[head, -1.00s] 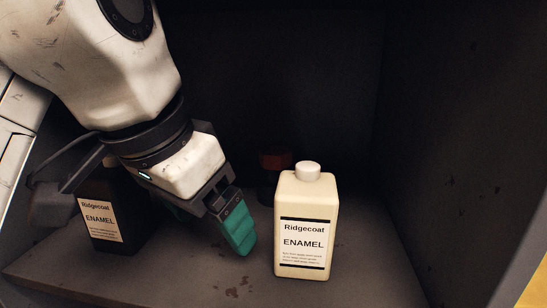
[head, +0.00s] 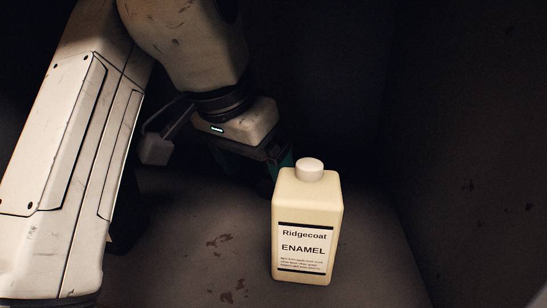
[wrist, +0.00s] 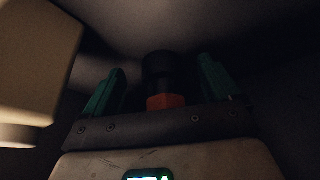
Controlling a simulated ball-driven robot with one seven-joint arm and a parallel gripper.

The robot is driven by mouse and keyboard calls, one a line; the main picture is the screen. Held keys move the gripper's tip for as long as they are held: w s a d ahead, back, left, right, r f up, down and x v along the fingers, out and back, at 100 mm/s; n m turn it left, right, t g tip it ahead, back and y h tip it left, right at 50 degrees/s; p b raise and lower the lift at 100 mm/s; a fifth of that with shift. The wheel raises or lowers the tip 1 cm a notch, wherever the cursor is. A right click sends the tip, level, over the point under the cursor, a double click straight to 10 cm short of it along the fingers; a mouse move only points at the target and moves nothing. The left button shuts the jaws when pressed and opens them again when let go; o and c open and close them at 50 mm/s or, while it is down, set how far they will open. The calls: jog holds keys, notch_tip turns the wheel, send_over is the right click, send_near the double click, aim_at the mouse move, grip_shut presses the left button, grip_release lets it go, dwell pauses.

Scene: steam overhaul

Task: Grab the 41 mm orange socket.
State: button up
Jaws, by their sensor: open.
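The socket (wrist: 158,70), dark with an orange band (wrist: 166,101), shows in the wrist view between the two green fingers of my gripper (head: 256,168). The fingers are apart, with a gap on each side of the socket, so my gripper is open around it and not closed on it. In the head view the socket is hidden behind my gripper and the cream enamel bottle. Its size marking cannot be read.
The cream Ridgecoat enamel bottle (head: 307,235) stands upright close in front of my gripper and fills the left of the wrist view (wrist: 35,60). Dark walls enclose the shelf (head: 195,265). Its front middle is bare apart from stains.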

jog(key=w+d, duration=0.1)
jog(key=w+d+p, duration=0.1)
jog(key=w, duration=0.1)
jog(key=shift+d+r, duration=0.1)
jog(key=shift+d, duration=0.15)
jog(key=shift+w+d+f, duration=0.15)
jog(key=shift+w+f, duration=0.05)
jog(key=shift+w, duration=0.05)
jog(key=shift+d+f, duration=0.1)
jog(key=shift+f, duration=0.4)
jog(key=shift+r, duration=0.1)
jog(key=c, duration=1.5)
